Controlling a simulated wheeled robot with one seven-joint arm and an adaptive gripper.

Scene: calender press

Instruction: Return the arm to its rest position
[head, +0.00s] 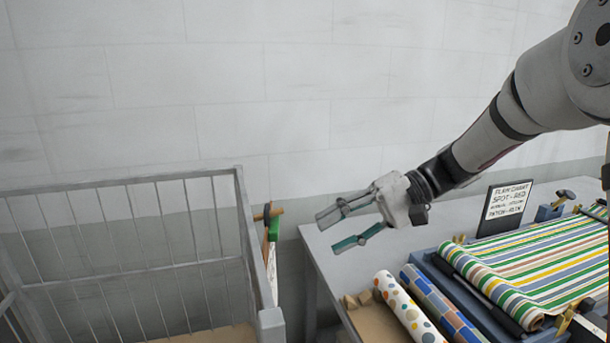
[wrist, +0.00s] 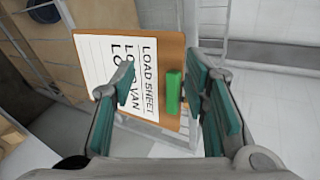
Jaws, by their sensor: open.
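My arm reaches in from the right in the head view. In the head view the clipboard (head: 271,262) shows nearly edge-on at the corner of the wire cage, left of the fingertips with a visible gap.
A grey wire cage (head: 240,205) stands at the left. On the table are a dotted roll (head: 405,308), a blue-and-brown patterned roll (head: 440,300), striped sheeting (head: 530,260) on a blue press and a black sign (head: 505,205). The space above the rolls is clear.

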